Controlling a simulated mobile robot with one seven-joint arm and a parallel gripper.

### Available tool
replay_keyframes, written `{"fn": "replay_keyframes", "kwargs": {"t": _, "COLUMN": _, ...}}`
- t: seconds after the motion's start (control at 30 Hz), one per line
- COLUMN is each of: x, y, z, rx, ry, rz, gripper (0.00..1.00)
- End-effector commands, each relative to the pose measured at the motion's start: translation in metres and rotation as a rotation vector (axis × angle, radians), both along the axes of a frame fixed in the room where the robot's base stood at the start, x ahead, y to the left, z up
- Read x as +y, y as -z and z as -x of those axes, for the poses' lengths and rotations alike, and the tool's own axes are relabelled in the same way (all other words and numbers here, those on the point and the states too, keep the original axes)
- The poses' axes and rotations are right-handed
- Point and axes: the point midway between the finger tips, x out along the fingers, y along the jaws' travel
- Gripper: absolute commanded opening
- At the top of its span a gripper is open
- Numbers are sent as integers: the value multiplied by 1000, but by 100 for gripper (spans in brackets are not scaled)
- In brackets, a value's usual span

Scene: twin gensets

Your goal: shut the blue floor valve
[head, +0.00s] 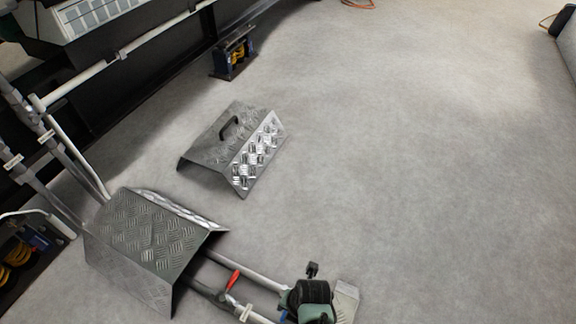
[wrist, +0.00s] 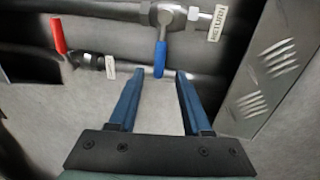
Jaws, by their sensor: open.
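The blue valve's lever (wrist: 160,58) shows in the wrist view, hanging from a metal valve body (wrist: 166,15) on the upper pipe. The lever stands crosswise to that pipe. A white tag reading RETURN (wrist: 217,22) is to its right. My gripper (wrist: 157,76) is open and empty, its two blue fingers pointing toward the lever. The lever's end appears in line with the gap between the fingertips; I cannot tell whether it is between them or just beyond. In the head view, my dark and green wrist hides the gripper and most of the valve.
A red lever (wrist: 58,35) is left of the blue one; it also shows in the head view (head: 233,280). A tread-plate cover (wrist: 275,75) stands close on the right. Another cover (head: 150,235) bridges the pipes, and a handled one (head: 222,145) lies on open floor.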

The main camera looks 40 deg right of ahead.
Motion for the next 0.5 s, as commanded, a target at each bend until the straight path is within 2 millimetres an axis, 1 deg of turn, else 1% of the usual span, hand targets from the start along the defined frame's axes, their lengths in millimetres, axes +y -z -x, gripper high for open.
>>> {"fn": "replay_keyframes", "kwargs": {"t": 0.03, "x": -1, "y": -20, "z": 2, "rx": 0, "ry": 1, "rz": 1, "gripper": 49}}
{"fn": "replay_keyframes", "kwargs": {"t": 0.2, "x": -4, "y": -52, "z": 9, "rx": 1, "ry": 1, "rz": 0, "gripper": 49}}
{"fn": "replay_keyframes", "kwargs": {"t": 0.33, "x": -6, "y": -72, "z": 12, "rx": 0, "ry": 1, "rz": 0, "gripper": 49}}
{"fn": "replay_keyframes", "kwargs": {"t": 0.5, "x": -8, "y": -86, "z": 15, "rx": 0, "ry": 1, "rz": 0, "gripper": 49}}
